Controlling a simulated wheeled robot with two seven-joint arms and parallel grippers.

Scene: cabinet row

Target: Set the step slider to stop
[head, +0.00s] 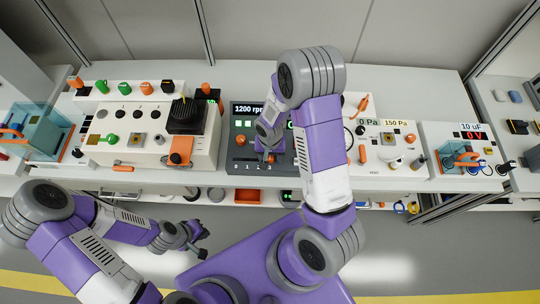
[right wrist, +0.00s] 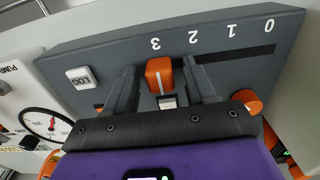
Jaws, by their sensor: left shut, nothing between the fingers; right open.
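The step slider's orange knob (right wrist: 160,74) sits in a slot of a dark grey panel (head: 243,150), close to the label 3. In the right wrist view, which shows the panel upside down, the labels 2, 1 and 0 run to the right along the empty slot (right wrist: 235,62). My right gripper (right wrist: 163,85) is open, with one finger on each side of the knob and gaps visible. In the head view my right gripper (head: 268,153) partly covers the panel. My left gripper (head: 203,254) is shut and empty, low in front of the bench.
A display (head: 248,109) on the panel reads 1200 rpm. A beige device (head: 150,137) stands left of the panel; gauges and a white device (head: 465,145) stand right.

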